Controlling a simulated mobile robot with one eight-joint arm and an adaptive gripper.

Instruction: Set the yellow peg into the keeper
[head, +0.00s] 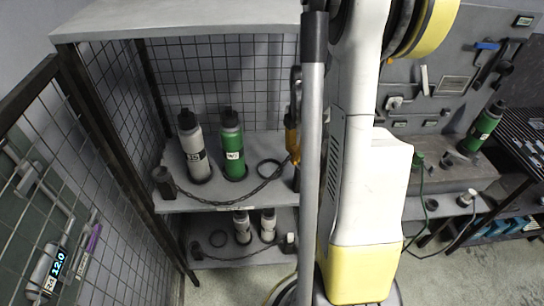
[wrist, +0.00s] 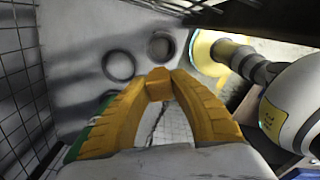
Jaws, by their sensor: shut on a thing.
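My gripper (head: 292,140) shows in the head view as an orange shape above the right part of the upper shelf, partly hidden by a grey pole. In the wrist view its two orange fingers (wrist: 159,76) close together at the tips. The yellow peg (wrist: 158,90) seems to be the small orange-brown piece between them; its colour blends with the fingers. A dark chain (head: 240,201) hangs from a black post at the shelf's left front and rises to my gripper. The keeper for this chain is not clearly visible; the pole covers the shelf's right front.
A grey bottle (head: 194,148) and a green bottle (head: 232,146) stand on the upper shelf (head: 205,204), beside an empty ring (head: 269,168). Small bottles and another chain (head: 245,258) are on the lower shelf. Mesh walls close the left and back.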

